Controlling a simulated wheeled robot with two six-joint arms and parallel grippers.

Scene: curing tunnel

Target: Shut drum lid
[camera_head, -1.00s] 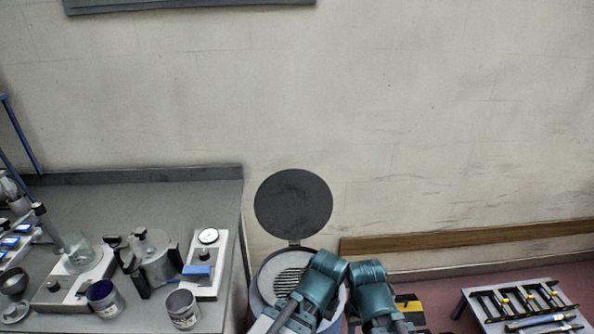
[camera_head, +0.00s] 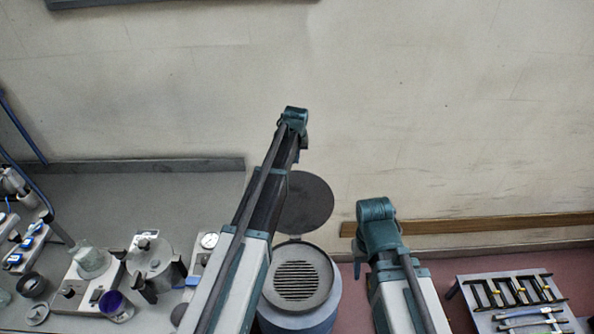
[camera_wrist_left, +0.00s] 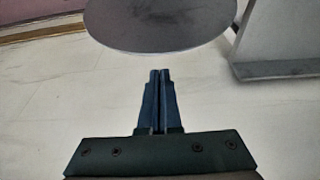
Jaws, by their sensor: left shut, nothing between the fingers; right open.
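The drum lid (camera_head: 308,203) is a dark round disc standing open and upright behind the blue drum (camera_head: 325,316). The drum's mouth shows a slatted grille (camera_head: 297,280) inside. My left arm covers the lid's left part. My left gripper is by the wall above the lid, mostly hidden behind its wrist in the head view. In the left wrist view my left gripper (camera_wrist_left: 159,72) is shut and empty, with the lid (camera_wrist_left: 160,22) just beyond its tips and a gap between in the picture. My right gripper (camera_head: 358,262) is open, low to the right of the drum, and mostly hidden by its wrist.
A grey bench (camera_head: 120,185) at the left holds a metal pot (camera_head: 152,262), a purple cup (camera_head: 116,305) and a dial gauge (camera_head: 209,241). A low rack with tools (camera_head: 465,284) stands at the right. A wooden rail (camera_head: 480,224) runs along the wall.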

